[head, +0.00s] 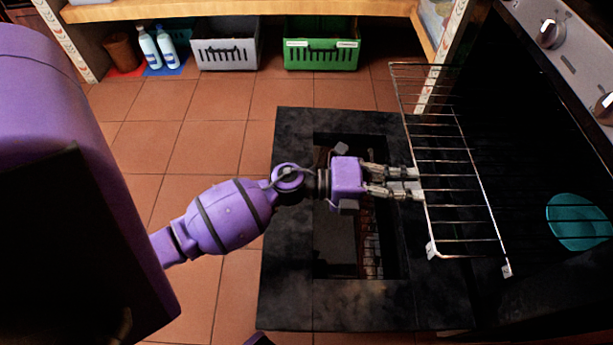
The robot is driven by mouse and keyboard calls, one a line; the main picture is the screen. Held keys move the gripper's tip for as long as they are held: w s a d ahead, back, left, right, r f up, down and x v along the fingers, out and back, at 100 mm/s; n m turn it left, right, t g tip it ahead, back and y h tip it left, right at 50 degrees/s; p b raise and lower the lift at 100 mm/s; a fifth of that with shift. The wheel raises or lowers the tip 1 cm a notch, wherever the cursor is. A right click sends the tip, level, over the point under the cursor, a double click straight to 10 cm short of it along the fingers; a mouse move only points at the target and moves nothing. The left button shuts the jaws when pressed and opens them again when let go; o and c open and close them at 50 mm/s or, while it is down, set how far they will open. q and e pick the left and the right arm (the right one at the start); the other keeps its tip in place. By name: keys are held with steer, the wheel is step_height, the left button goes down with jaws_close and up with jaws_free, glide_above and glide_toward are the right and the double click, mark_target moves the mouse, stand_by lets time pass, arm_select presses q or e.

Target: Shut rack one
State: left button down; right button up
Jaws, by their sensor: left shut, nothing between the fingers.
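A wire oven rack (456,185) sticks out of the dark oven at the right, above the open oven door (290,300). Its long front rail runs from the upper middle down to the lower right. My left gripper (418,184) is at this front rail, near its middle, with the fingers pointing right toward the oven. The fingers are shut with nothing between them. The fingertips look to be at or against the rail; I cannot tell if they touch. My right gripper is not in view.
A teal bowl (578,222) sits inside the oven, right of the rack. Oven knobs (551,34) show at the upper right. A grey crate (226,50), a green crate (322,52) and two bottles (149,48) stand under a wooden shelf. Tiled floor left of the door is clear.

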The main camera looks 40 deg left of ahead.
arm_select(q)
steer(key=p, duration=0.2)
glide_toward(521, 187)
steer(key=b+x, duration=0.1)
steer(key=x, duration=0.7)
steer(key=shift+w+d+r, duration=0.15)
steer(key=shift+w+d, duration=0.05)
steer(key=shift+d, duration=0.05)
steer(key=shift+b+x, duration=0.35)
steer(key=shift+x, duration=0.4)
steer(key=shift+r, duration=0.15)
